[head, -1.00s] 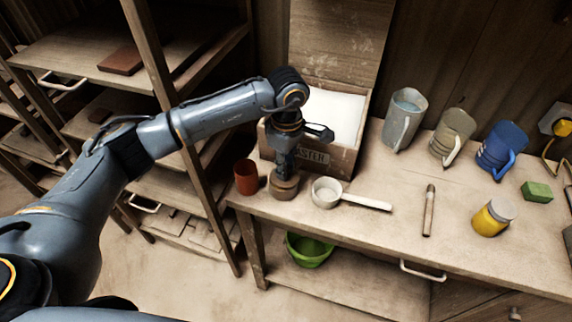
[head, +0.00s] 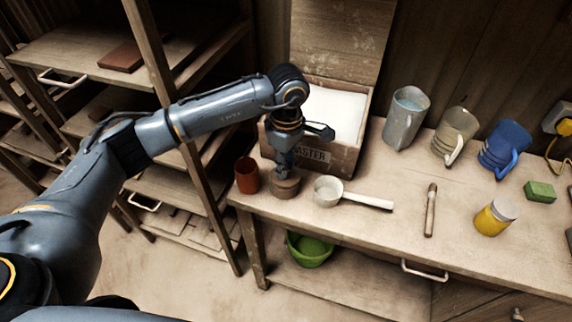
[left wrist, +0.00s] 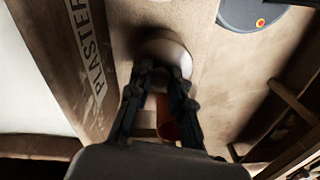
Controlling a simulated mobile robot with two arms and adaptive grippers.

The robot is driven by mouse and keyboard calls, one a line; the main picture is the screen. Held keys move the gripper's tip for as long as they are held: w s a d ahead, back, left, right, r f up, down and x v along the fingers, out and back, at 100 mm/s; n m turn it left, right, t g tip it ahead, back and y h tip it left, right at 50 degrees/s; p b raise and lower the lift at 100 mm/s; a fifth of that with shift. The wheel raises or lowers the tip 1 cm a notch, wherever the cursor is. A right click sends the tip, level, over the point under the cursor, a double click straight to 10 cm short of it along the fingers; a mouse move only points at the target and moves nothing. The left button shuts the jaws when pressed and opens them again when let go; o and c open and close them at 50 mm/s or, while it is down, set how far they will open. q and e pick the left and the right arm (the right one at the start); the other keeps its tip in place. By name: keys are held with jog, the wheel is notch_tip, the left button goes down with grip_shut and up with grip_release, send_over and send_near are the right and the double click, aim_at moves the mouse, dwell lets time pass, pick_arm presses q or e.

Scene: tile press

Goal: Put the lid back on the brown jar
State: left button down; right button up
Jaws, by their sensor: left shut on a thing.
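The squat brown jar (head: 285,191) stands upright near the table's left end. My left gripper (head: 285,174) points straight down over it, its fingers shut at the middle of its round lid (head: 293,182). The lid shows as a pale disc at the fingertips in the left wrist view (left wrist: 172,48). The fingers hide the grip point, and I cannot tell whether the lid sits fully flush on the jar. My right gripper is not in view.
A reddish cup (head: 246,176) stands close left of the jar, and a white scoop (head: 327,191) close right. The plaster box (head: 340,158) is behind. Bare tabletop (head: 385,235) lies in front.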

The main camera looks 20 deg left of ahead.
pick_arm(q)
jog(key=shift+s+f, duration=0.1)
jog(key=c, duration=1.1)
grip_release()
jog(key=shift+a, duration=0.1)
jog(key=o, duration=0.4)
jog(key=shift+o, duration=0.2)
jog(key=shift+r, duration=0.2)
jog(key=shift+r+p, duration=1.45)
jog(key=shift+r, duration=2)
